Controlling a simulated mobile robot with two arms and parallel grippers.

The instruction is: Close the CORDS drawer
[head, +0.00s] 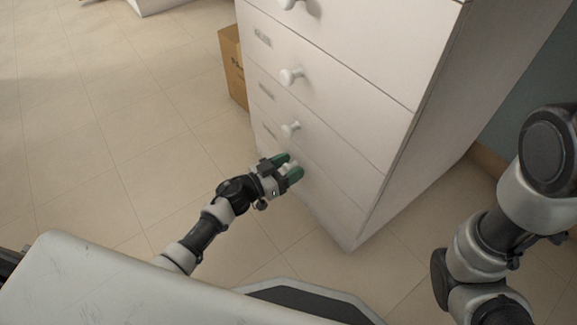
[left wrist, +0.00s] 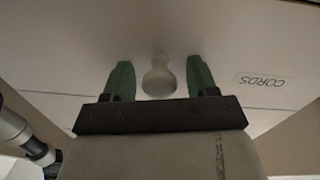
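The CORDS drawer (left wrist: 225,45) is a white drawer front in the lower part of the white cabinet; its CORDS label (left wrist: 263,81) shows in the left wrist view. A round white knob (left wrist: 159,78) is on it, between the two green fingers of my left gripper (left wrist: 160,82). The fingers are open, with a gap on each side of the knob. In the head view my left gripper (head: 290,168) is at the lowest knob, close to the cabinet front. The drawer front looks about flush with the cabinet. My right gripper is out of view; only part of my right arm shows.
The white cabinet (head: 345,60) has several drawers with knobs above, such as the knob (head: 290,128) just over my gripper. A cardboard box (head: 233,68) stands behind the cabinet's left side. The tiled floor (head: 110,120) on the left is clear.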

